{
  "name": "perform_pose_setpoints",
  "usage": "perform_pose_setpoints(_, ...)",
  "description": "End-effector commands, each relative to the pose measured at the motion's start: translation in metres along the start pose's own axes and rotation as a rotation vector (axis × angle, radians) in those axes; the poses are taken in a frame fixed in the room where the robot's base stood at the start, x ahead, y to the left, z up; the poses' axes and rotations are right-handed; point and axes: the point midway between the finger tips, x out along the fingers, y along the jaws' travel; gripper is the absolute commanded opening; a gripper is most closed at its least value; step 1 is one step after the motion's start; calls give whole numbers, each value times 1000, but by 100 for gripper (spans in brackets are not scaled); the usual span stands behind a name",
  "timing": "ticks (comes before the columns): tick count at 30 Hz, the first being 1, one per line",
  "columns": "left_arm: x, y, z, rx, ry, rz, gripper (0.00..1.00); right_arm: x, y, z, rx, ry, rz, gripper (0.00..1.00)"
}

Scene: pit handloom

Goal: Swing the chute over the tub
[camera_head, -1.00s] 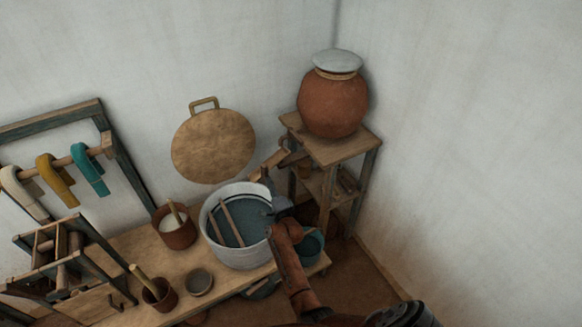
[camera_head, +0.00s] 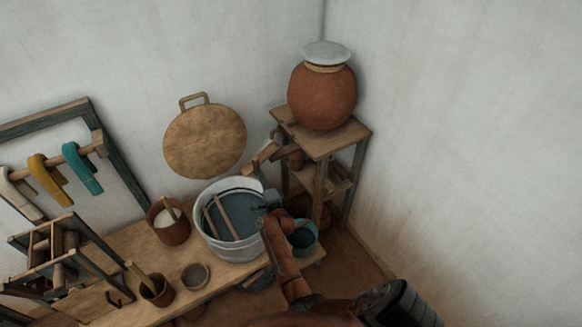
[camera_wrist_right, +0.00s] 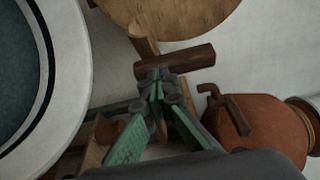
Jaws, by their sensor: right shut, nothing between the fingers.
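The tub (camera_head: 228,238) is white, holds dark blue liquid with two sticks across it, and stands on the low bench. Its rim also shows at the left of the wrist view (camera_wrist_right: 72,85). The chute (camera_head: 262,153) looks like a light wooden piece between the tub and the pot stand, beyond the tub's far right rim. My right gripper (camera_head: 266,198) is at the tub's right rim, shut and empty. In the wrist view its green fingers (camera_wrist_right: 156,88) meet just below a dark wooden bar (camera_wrist_right: 175,63); contact cannot be told. My left gripper is out of view.
A clay pot (camera_head: 323,95) with a pale lid stands on a wooden stand (camera_head: 325,142) in the corner. A round board (camera_head: 204,142) hangs behind the tub. A teal bucket (camera_head: 304,240) is close to my right arm. Small pots crowd the bench (camera_head: 215,287).

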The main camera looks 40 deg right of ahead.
Motion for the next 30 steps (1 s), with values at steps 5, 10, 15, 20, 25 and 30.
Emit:
perform_pose_setpoints(5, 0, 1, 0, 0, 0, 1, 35, 4, -48, 16, 9, -20, -26, 0)
perform_pose_setpoints(10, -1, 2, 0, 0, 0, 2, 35, -1, -84, 6, 5, -8, -34, 0)
perform_pose_setpoints(15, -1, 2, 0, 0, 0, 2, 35, -5, -107, -3, 1, 3, -37, 0)
perform_pose_setpoints(20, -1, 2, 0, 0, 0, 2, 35, -7, -114, -8, -1, 9, -34, 0)
perform_pose_setpoints(25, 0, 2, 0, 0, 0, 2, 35, -8, -110, -7, 0, 7, -25, 0)
perform_pose_setpoints(30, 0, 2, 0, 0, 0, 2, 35, -8, -107, -6, 0, 5, -22, 0)
